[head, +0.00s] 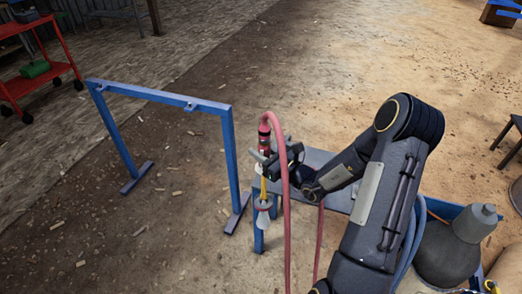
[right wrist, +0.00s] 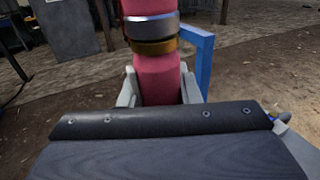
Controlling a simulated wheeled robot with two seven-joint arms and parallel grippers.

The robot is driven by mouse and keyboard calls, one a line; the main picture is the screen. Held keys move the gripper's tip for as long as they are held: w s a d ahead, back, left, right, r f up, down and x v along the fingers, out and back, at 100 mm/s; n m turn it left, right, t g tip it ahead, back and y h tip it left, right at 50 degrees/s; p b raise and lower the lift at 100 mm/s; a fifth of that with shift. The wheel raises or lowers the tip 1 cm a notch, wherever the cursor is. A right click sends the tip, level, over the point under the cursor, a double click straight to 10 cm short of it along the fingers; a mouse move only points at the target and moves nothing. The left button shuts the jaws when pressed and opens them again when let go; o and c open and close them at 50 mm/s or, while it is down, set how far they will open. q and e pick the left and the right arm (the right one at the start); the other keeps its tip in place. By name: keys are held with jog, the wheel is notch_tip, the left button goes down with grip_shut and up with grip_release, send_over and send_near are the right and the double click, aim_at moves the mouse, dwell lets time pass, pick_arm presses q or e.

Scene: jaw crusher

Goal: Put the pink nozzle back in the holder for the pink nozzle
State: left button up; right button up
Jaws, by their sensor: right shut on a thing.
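The pink nozzle (head: 265,140) hangs roughly upright, with its pink hose (head: 283,185) looping over its top and down. My right gripper (head: 267,160) is shut on it, in front of the grey table's left end. In the right wrist view the nozzle's pink body (right wrist: 162,82), with silver and brass bands, stands between the two light grey fingers. I cannot tell whether the cone belongs to the nozzle or to a holder. No holder shows clearly. My left gripper is out of view.
A blue frame (head: 160,95) with small lugs on its top bar stands to the left. A grey table (head: 318,158) is behind my right arm. A grey container (head: 475,222) stands at the lower right. A red cart (head: 35,80) is at the far left. The ground between is open.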

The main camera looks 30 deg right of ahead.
notch_tip(320, 180, down, 18)
jog(key=b, duration=1.4)
jog(key=shift+r, duration=0.25)
jog(key=o, duration=1.2)
jog(key=v, duration=0.7)
jog(key=shift+s, duration=0.45)
jog(key=shift+d, duration=0.1)
